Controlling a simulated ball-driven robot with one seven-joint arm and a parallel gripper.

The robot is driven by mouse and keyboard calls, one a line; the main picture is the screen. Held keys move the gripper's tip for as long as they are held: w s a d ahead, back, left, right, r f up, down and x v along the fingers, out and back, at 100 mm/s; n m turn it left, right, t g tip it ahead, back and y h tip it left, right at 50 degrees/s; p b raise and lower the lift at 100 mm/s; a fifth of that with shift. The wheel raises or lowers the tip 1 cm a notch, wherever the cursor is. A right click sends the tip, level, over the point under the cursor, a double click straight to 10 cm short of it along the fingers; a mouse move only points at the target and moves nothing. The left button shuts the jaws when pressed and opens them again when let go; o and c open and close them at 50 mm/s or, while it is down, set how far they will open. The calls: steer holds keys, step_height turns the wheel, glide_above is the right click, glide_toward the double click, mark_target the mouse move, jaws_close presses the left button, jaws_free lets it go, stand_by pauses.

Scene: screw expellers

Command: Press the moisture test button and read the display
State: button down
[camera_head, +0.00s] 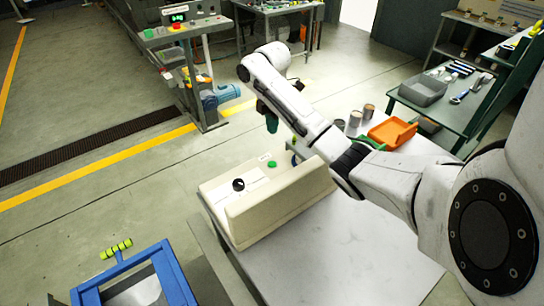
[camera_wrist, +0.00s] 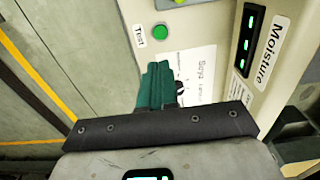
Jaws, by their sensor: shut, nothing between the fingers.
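The moisture tester (camera_head: 285,205) is a beige box on the table. Its green test button (camera_head: 271,163) shows on the top face, and a black knob (camera_head: 239,184) is to its left. In the wrist view the button (camera_wrist: 160,32) is beside a "Test" label. The dark display (camera_wrist: 249,41), labelled "Moisture", shows three small green lit marks that I cannot read as a clear value. My gripper (camera_head: 271,122) points down above the tester's far side. In the wrist view its green fingers (camera_wrist: 158,85) are together and empty, appearing just below the button; contact is not seen.
An orange tray (camera_head: 392,132) and several cans stand behind the tester on the grey table (camera_head: 350,250), whose front is clear. A blue frame (camera_head: 178,272) is at lower left. A green bench with a grey bin (camera_head: 422,89) stands at right.

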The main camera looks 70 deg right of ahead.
steer(key=b, duration=0.4)
glide_toward(272, 163)
step_height(272, 163, down, 7)
steer(key=shift+r, duration=0.1)
steer(key=shift+a, duration=0.1)
stand_by(0.4)
